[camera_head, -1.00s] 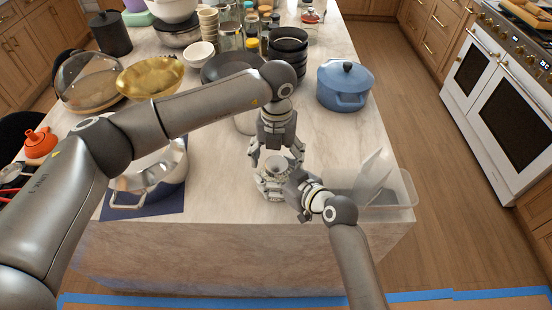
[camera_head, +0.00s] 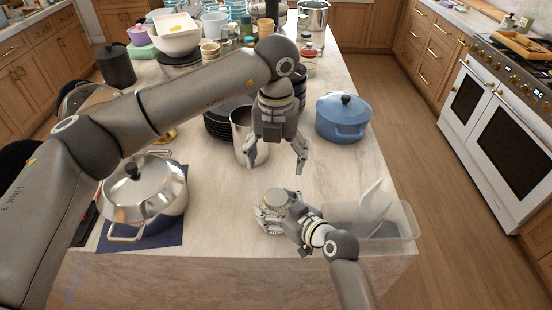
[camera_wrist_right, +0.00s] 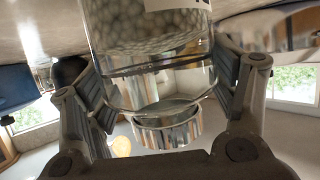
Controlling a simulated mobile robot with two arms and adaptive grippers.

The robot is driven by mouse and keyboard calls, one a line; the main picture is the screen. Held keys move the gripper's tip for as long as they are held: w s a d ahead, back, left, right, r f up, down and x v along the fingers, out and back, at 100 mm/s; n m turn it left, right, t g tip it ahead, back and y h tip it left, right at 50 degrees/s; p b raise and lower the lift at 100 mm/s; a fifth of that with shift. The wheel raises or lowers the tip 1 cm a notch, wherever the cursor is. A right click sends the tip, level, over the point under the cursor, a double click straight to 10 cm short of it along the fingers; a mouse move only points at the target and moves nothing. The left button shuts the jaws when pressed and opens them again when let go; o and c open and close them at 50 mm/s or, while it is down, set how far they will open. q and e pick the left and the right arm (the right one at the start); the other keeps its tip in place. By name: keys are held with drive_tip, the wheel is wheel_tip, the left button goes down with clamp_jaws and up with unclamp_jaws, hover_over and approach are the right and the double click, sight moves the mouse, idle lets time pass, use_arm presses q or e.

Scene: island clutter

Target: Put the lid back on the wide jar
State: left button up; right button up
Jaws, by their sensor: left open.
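The glass jar (camera_wrist_right: 155,85), filled with white beads, stands between my right gripper's fingers; the right wrist view appears upside down. A shiny metal lid (camera_wrist_right: 168,130) sits at the jar's mouth; I cannot tell whether it is fully seated. In the head view the lid shows as a round grey top (camera_head: 275,195) above the counter near its front edge. My right gripper (camera_head: 274,214) is around the jar, its pads against both sides. My left gripper (camera_head: 278,165) is open and empty, hanging behind and above the jar, apart from the lid.
A clear tray (camera_head: 385,228) lies right of the jar. A lidded metal pot (camera_head: 148,195) stands on a dark mat at left. A tall metal canister (camera_head: 247,145) and dark plates stand behind my left gripper. A blue pot (camera_head: 342,118) stands back right.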

drive_tip(key=o, duration=0.4)
drive_tip(key=v, duration=1.2)
drive_tip(key=shift+f, duration=0.1)
